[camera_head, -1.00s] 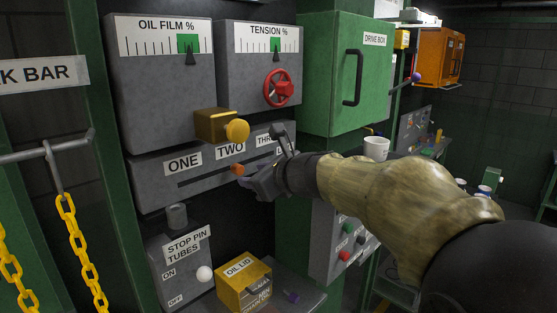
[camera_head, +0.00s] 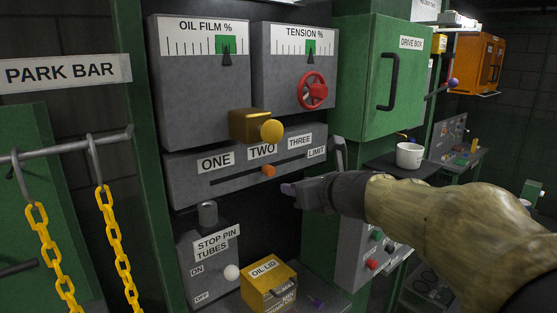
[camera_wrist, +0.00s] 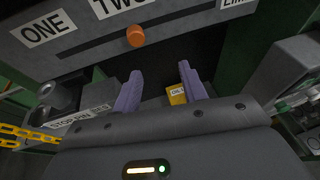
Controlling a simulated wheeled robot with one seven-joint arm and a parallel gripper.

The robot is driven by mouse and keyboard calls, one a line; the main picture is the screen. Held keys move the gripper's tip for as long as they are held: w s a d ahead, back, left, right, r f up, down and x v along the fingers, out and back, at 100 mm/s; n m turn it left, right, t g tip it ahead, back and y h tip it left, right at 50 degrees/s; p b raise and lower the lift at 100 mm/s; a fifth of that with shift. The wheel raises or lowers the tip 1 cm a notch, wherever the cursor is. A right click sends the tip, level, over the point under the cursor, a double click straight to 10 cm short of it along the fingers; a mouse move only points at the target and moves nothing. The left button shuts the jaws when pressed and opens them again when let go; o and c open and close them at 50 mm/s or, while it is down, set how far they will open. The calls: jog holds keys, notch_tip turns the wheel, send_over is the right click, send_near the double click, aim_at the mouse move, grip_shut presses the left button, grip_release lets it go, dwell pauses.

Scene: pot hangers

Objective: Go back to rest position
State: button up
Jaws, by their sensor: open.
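My gripper (camera_head: 291,189) is in front of the grey panel, just below and right of the slider slot. In the wrist view its two purple fingers (camera_wrist: 160,90) stand apart with nothing between them. The orange slider knob (camera_head: 268,170) sits in the slot under the TWO label, apart from the fingers. It also shows in the wrist view (camera_wrist: 136,36). My arm reaches in from the lower right, and it hides part of the lower button panel.
A yellow OIL LID box (camera_head: 268,287) and a STOP PIN TUBES switch box (camera_head: 208,262) are below. A yellow knob (camera_head: 271,131) and red wheel (camera_head: 313,91) stick out above. A green DRIVE BOX (camera_head: 375,80) and white mug (camera_head: 409,156) are right. Yellow chains (camera_head: 115,240) hang left.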

jog(key=s+d+f+m+g+h, duration=0.1)
jog(key=s+d+f+m+h, duration=0.2)
jog(key=f+m, duration=0.7)
jog(key=s+d+f+m+g+h, duration=0.25)
jog(key=d+f+m, duration=0.35)
jog(key=m, duration=0.8)
jog(key=s+a+f+m+g, duration=0.2)
jog(key=s+f+m+g, duration=0.5)
jog(key=s+f+m, duration=0.7)
jog(key=s+m+h, duration=0.1)
jog(key=m, duration=0.2)
jog(key=shift+s+f, duration=0.2)
jog(key=shift+a, duration=0.1)
jog(key=shift+c, duration=0.6)
jog(key=shift+w+a, duration=0.1)
